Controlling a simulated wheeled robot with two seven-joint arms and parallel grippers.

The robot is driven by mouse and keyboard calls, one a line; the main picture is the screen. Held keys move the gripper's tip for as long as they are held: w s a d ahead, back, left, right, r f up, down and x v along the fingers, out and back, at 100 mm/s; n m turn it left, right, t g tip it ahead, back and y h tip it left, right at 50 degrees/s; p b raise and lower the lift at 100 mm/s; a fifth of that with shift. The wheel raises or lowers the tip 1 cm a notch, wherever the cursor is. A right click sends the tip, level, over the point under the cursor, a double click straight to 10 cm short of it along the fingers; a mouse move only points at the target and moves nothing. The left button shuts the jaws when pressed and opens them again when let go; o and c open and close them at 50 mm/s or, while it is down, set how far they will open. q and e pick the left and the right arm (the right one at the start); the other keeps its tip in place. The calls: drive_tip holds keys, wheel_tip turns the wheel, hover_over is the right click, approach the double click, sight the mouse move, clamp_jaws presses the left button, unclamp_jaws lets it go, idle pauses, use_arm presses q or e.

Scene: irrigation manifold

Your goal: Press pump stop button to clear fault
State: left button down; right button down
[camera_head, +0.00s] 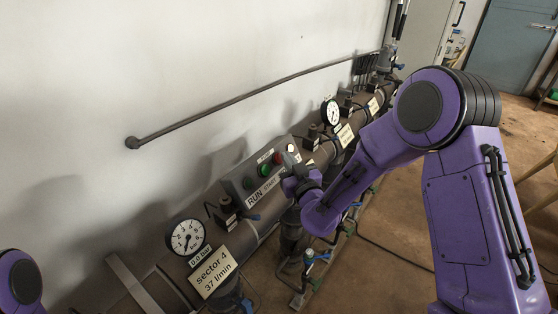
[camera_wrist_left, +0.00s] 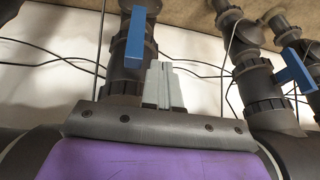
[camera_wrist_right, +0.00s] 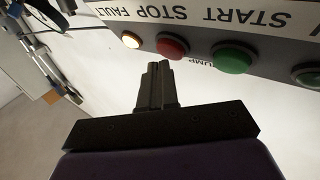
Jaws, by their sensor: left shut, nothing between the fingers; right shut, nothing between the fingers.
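The grey pump control box (camera_head: 240,184) is fixed along the pipe by the wall. Its red stop button (camera_head: 277,158) and green start button (camera_head: 263,169) show in the head view. In the right wrist view its labels appear upside down; the red button (camera_wrist_right: 172,46) sits between the glowing fault lamp (camera_wrist_right: 131,40) and the green button (camera_wrist_right: 231,57). My right gripper (camera_wrist_right: 158,66) is shut and empty, its tips below the red button in that picture; contact cannot be told. My left gripper (camera_wrist_left: 160,68) is shut and empty, among grey pipes and blue-handled valves.
A pressure gauge (camera_head: 187,237) and a sector 4 sign (camera_head: 213,271) stand on the manifold at the near end. Another gauge (camera_head: 331,112) stands farther along. A blue valve handle (camera_wrist_left: 135,38) is close to my left gripper. Open floor lies at the right.

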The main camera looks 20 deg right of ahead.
drive_tip(key=shift+w+a+f+b, duration=0.3)
drive_tip(key=shift+w, duration=0.1)
idle(0.8)
drive_tip(key=shift+r, duration=0.1)
idle(0.4)
drive_tip(key=shift+s+d+r+p, duration=0.35)
drive_tip(key=shift+s+d+r, duration=0.1)
drive_tip(key=shift+s, duration=0.25)
drive_tip(key=s, duration=0.1)
drive_tip(key=s+d+r+p, duration=0.1)
drive_tip(key=s+d+r, duration=0.1)
drive_tip(key=shift+s+d+r+p, duration=0.1)
drive_tip(key=shift+s+r+p, duration=0.1)
drive_tip(key=shift+s+p, duration=0.15)
idle(0.5)
